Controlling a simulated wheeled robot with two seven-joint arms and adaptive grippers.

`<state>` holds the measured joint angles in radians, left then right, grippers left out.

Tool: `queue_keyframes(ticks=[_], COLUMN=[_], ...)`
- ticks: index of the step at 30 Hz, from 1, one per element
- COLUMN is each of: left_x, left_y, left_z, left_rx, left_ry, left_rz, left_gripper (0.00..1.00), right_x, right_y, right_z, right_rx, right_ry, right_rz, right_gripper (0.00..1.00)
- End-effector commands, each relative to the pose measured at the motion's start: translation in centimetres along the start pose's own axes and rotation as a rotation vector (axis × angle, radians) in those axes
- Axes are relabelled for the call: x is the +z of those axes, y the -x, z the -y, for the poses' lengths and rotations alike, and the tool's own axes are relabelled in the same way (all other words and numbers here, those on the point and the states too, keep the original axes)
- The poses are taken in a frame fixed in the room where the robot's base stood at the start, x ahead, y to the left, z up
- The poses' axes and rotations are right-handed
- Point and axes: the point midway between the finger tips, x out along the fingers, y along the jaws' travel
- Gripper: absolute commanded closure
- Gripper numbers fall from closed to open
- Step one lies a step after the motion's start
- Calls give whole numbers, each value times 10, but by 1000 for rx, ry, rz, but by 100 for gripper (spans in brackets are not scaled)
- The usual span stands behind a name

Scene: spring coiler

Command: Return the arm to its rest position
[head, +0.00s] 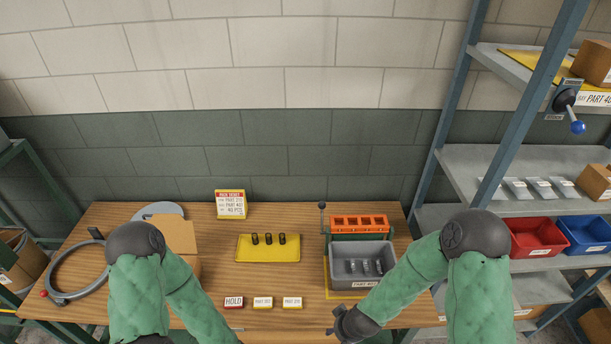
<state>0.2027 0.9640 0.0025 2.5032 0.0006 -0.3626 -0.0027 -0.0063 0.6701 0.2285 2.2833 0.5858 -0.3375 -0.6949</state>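My two green-sleeved arms reach in from the bottom of the head view. My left arm bends at a dark elbow in front of a cardboard box, and its forearm runs down to the right and out of the frame. My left gripper is not in view. My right forearm runs down and left from its elbow to the dark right gripper (336,329), at the table's front edge below the grey bin (362,254). The gripper is small and partly cut off, so its opening cannot be told. No object shows in it.
The wooden table (215,285) holds a yellow tray (268,255) with several dark parts, an orange rack (360,223), a ring-shaped fixture (56,297), a ticket sign (230,204) and label blocks (263,302). A shelf with red (537,236) and blue bins (584,234) stands right.

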Motion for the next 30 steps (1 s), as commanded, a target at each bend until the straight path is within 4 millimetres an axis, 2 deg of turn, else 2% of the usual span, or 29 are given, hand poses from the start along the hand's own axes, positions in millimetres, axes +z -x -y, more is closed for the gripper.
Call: queue_keyframes(ticks=[1, 3, 18, 24, 30], left_x=[-1, -1, -6, -6, -7], left_y=[-22, -37, -144, -171, -178], left_z=[8, 13, 52, 61, 63], left_rx=[0, 0, 0, 0, 0], left_ry=[0, 0, 0, 0, 0], left_rz=[0, 0, 0, 0, 0], left_gripper=[47, 47, 47, 47, 47], right_x=[14, 28, 129, 157, 166], right_y=[-26, -45, -174, -203, -210], right_z=[-5, -8, -20, -19, -17], right_rx=[-7, -19, -122, -156, -170], right_ry=[-18, -43, -237, -299, -320], right_rz=[15, 30, 161, 202, 217], right_gripper=[45, 45, 45, 45, 45])
